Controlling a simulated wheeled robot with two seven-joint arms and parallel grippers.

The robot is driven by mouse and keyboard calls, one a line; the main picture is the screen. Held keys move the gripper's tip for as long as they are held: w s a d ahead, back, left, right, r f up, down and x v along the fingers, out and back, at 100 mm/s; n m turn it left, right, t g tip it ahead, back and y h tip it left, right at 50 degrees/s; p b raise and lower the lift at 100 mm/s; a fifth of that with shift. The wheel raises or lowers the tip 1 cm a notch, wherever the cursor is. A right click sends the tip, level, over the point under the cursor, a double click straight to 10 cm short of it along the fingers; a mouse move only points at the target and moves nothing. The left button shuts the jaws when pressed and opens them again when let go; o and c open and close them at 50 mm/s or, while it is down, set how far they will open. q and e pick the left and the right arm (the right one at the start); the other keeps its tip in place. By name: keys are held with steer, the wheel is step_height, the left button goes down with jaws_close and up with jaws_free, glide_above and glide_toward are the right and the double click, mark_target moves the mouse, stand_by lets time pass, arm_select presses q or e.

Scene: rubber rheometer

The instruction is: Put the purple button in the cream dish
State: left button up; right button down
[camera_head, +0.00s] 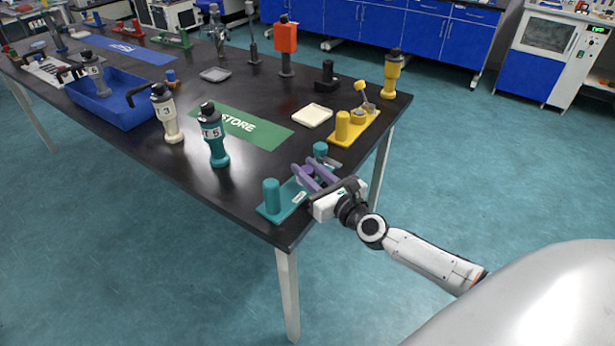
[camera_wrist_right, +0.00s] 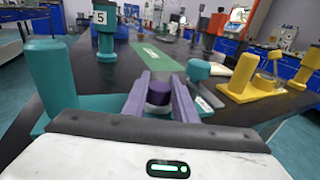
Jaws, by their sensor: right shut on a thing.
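My right gripper (camera_head: 308,176) reaches over the near right corner of the black table, low over a teal fixture (camera_head: 272,197). In the right wrist view its two purple fingers (camera_wrist_right: 160,98) are shut on the purple button (camera_wrist_right: 158,94), a short dark purple cylinder. Whether the button touches the teal base beneath cannot be told. In the head view the fingers hide the button. The cream dish (camera_head: 312,116), a shallow square tray, lies on the table farther back, beside the yellow fixture, and looks empty. My left gripper is not in view.
The yellow fixture (camera_head: 348,130) stands right of the dish. A teal bottle (camera_head: 214,138) and a cream bottle (camera_head: 166,115) stand left. A green STORE mat (camera_head: 240,127) lies flat between bottle and dish. A blue bin (camera_head: 112,112) and grey dish (camera_head: 215,75) are farther off.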

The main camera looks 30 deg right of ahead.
steer(key=shift+f, duration=0.15)
steer(key=c, duration=1.4)
jaws_free()
steer(key=shift+c, duration=0.2)
steer(key=shift+s+a, duration=0.1)
